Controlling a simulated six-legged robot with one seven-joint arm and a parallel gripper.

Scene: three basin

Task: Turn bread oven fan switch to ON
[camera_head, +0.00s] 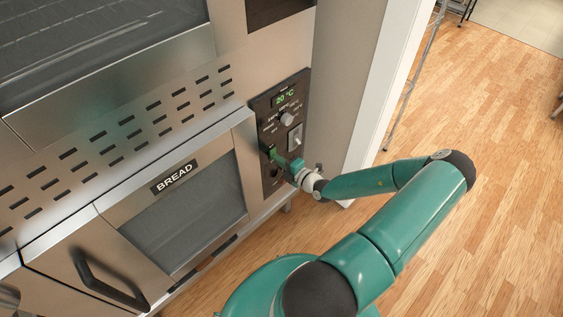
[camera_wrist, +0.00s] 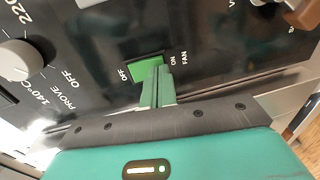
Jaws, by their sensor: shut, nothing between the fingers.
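The fan switch (camera_wrist: 143,69) is a green rocker on the black control panel (camera_wrist: 95,85) in the wrist view. OFF is printed at its left end and ON FAN at its right. My gripper (camera_wrist: 158,75) is shut and empty. Its fingertips overlap the lower right part of the switch; I cannot tell whether they touch it or which way the rocker is tipped. In the head view my gripper (camera_head: 280,158) reaches the left side of the panel (camera_head: 268,102), right of the oven door marked BREAD (camera_head: 190,215). The arm partly hides the panel's lower part.
A round knob (camera_wrist: 18,60) with temperature marks and PROVE/OFF sits left of the switch. A white door frame (camera_head: 378,95) stands right of the oven. The wooden floor (camera_head: 500,130) is clear.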

